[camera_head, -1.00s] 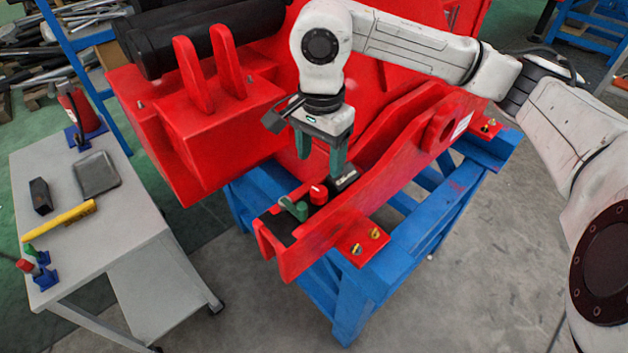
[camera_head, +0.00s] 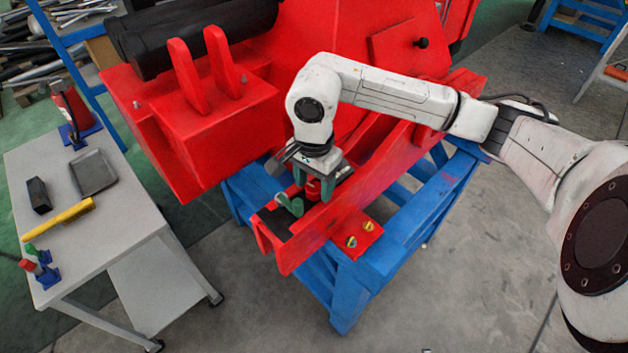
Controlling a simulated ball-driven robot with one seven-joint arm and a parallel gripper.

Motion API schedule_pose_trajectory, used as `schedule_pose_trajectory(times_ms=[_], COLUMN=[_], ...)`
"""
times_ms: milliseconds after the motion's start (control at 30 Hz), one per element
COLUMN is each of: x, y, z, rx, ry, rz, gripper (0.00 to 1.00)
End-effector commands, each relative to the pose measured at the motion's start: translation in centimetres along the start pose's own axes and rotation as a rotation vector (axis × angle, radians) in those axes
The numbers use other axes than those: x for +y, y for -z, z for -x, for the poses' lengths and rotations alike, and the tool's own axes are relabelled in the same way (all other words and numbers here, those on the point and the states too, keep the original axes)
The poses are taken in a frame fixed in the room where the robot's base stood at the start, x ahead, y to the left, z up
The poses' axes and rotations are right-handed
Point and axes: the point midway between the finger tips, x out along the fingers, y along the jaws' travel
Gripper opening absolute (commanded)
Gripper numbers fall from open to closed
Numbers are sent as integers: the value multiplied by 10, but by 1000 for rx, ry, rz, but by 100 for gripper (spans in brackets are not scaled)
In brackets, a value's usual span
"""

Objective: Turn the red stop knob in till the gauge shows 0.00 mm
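The red stop knob (camera_head: 313,188) sits in the channel at the near end of the red crane beam, beside a green bracket (camera_head: 290,205). My gripper (camera_head: 316,184) points down over the knob, with a green finger on either side of it. The fingers hide part of the knob, and I cannot tell whether they touch it. No gauge reading can be made out. The dark block behind the knob is mostly hidden by my gripper.
The red beam (camera_head: 352,205) rests on a blue stand (camera_head: 350,290). Yellow-marked bolts (camera_head: 360,233) sit on a red plate at its near side.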

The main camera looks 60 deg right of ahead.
Motion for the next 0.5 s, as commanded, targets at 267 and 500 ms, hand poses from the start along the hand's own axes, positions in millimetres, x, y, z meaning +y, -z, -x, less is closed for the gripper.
schedule_pose_trajectory(times_ms=[267,500], x=[0,0], y=[0,0], z=[0,0], rx=[0,0], ry=[0,0], rz=[0,0], gripper=[31,9])
